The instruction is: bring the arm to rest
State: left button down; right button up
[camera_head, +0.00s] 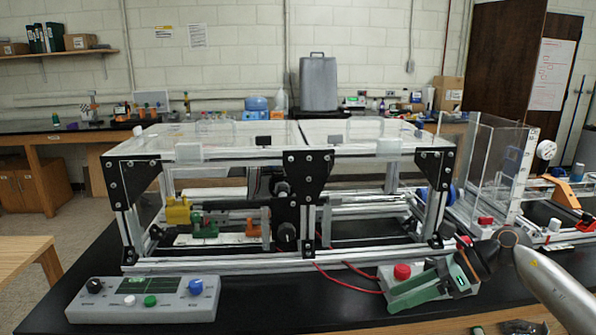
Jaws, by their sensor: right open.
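My right arm (553,280) comes in from the right edge, silver with a dark wrist. My right gripper (400,293) has green fingers and is open, pointing left and down, low over the black bench in front of the frame's right end. It overlaps the small grey box with a red button (402,271) in the picture; I cannot tell whether they touch. Nothing shows between the fingers. The aluminium extrusion frame (230,267) with black corner plates and clear top panels stands in the middle of the bench. My left gripper is not in view.
A grey control box (145,312) with knobs and a display sits at the front left of the black bench (275,315). Red wires (345,282) run from the frame towards the button box. A clear-walled unit (495,165) stands at the right. The front middle of the bench is clear.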

jog(key=s+a+f+m+t+y, duration=0.25)
jog(key=a+m+t, duration=0.25)
jog(key=a+m, duration=0.3)
jog(key=s+a+f+m+t+y, duration=0.25)
jog(key=a+m+t+y, duration=0.2)
jog(key=m, duration=0.55)
jog(key=s+d+f+m+t+h+p, duration=0.1)
jog(key=s+d+f+m+t+h, duration=0.15)
jog(key=f+m+h, duration=0.5)
jog(key=s+d+f+m+t+h, duration=0.25)
jog(key=f+m, duration=0.25)
jog(key=m, duration=0.5)
jog(key=s+d+f+m+g+h, duration=0.1)
jog(key=s+f+m+g+h, duration=0.1)
jog(key=s+f+m, duration=0.3)
jog(key=s+d+f+m+g+h, duration=0.2)
jog(key=s+f+m+g, duration=0.3)
jog(key=s, duration=0.7)
notch_tip(320, 180, down, 2)
jog(key=shift+d+f+h+p, duration=0.2)
jog(key=shift+h+p, duration=0.1)
jog(key=shift+h, duration=0.3)
